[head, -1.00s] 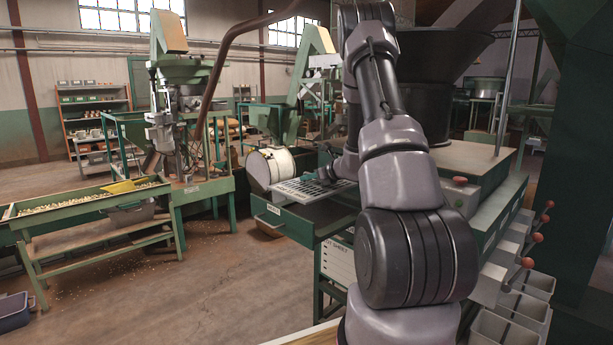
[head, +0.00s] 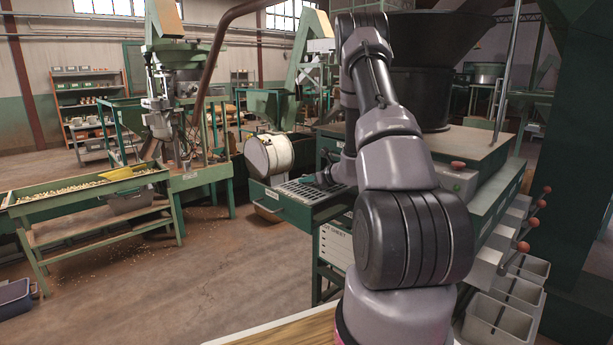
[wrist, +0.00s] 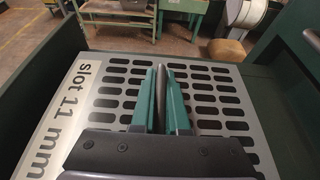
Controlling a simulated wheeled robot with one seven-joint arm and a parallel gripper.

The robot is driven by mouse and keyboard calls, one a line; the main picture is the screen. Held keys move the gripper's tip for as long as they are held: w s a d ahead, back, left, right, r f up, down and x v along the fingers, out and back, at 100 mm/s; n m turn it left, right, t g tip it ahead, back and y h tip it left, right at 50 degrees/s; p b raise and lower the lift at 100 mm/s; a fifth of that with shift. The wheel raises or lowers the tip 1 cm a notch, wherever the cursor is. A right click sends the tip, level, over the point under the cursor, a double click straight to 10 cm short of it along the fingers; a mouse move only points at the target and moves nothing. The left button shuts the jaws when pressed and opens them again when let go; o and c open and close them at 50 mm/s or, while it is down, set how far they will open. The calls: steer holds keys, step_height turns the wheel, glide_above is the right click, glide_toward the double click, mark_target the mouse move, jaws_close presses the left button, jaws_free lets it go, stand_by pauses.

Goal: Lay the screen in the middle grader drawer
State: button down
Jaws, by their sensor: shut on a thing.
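The screen (wrist: 222,90) is a pale metal plate with rows of dark slots, marked "slot 11 mm". My gripper (wrist: 163,98) is shut on the dark upright grip at the screen's middle. The pulled-out green drawer (head: 284,207) surrounds the screen; its dark wall (wrist: 40,85) shows at left in the wrist view. In the head view the screen (head: 303,190) looks level and within the drawer's rim. I cannot tell whether it rests fully on the drawer's supports. My arm hides part of the drawer and the screen's rear.
A white-and-black drum (head: 270,156) stands just beyond the drawer. A green trough of nuts (head: 80,192) is at left. Grey bins (head: 500,318) stand at lower right. A black hopper (head: 430,95) rises behind my arm. The floor between trough and drawer is clear.

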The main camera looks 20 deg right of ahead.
mark_target(310, 187)
steer(key=shift+f, duration=1.45)
steer(key=c, duration=0.8)
jaws_free()
steer(key=shift+c, duration=0.2)
steer(key=shift+f, duration=0.1)
steer(key=v, duration=1)
steer(key=shift+s+d+r, duration=0.15)
steer(key=shift+s+r, duration=0.1)
steer(key=shift+s, duration=0.1)
